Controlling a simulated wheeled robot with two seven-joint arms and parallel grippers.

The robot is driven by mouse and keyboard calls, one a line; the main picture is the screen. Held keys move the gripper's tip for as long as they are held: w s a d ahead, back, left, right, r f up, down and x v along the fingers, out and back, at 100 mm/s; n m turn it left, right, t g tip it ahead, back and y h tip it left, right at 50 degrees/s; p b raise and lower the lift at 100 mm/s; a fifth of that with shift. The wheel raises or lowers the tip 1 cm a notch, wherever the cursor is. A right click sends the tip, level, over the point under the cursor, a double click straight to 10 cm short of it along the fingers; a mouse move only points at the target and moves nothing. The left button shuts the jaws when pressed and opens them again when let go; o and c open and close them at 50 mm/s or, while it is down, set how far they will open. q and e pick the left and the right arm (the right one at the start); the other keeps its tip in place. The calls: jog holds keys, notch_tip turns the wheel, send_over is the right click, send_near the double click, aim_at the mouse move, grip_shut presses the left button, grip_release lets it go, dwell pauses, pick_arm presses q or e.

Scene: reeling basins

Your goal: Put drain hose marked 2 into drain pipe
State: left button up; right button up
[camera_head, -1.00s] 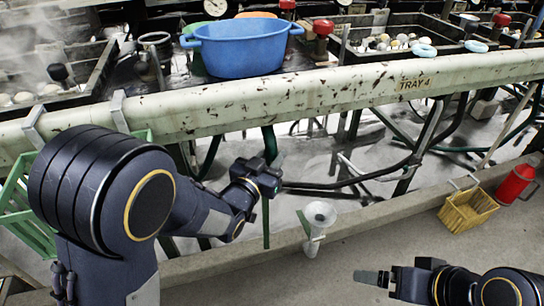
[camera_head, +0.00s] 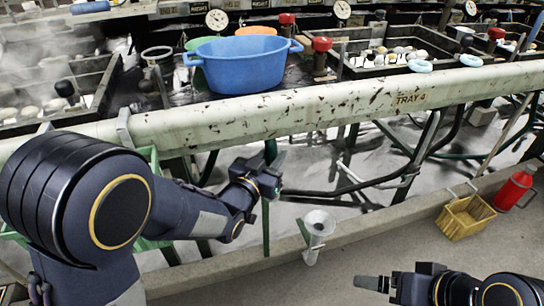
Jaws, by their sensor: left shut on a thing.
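My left gripper (camera_head: 270,178) is in front of the tray's underside, left of and above a pale grey funnel-topped pipe (camera_head: 318,224), which appears to be the drain pipe. It stands upright at the kerb. The gripper is shut on what looks like the end of a dark hose (camera_head: 340,191) that runs off to the right. The grip itself is small and dark, and no mark 2 can be read. The gripper is apart from the pipe mouth. My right gripper (camera_head: 372,283) is low at the right over the floor; its jaw gap cannot be made out.
A long beam marked TRAY 4 (camera_head: 300,108) crosses above, with a blue tub (camera_head: 246,66) behind it. Green posts and other hoses hang below. A yellow basket (camera_head: 467,216) and a red can (camera_head: 514,190) stand at the right. The floor before the kerb is clear.

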pick_arm(q)
jog(key=shift+d, duration=0.1)
jog(key=w+d+b, duration=0.1)
jog(key=w+d, duration=0.1)
jog(key=d, duration=0.4)
dwell(0.9)
jog(key=shift+b, duration=0.3)
notch_tip(320, 180, down, 5)
jog(key=b, duration=0.5)
dwell(0.4)
jog(key=s+d, duration=0.3)
jog(key=s, duration=0.6)
jog(key=shift+s, duration=0.25)
dwell(1.3)
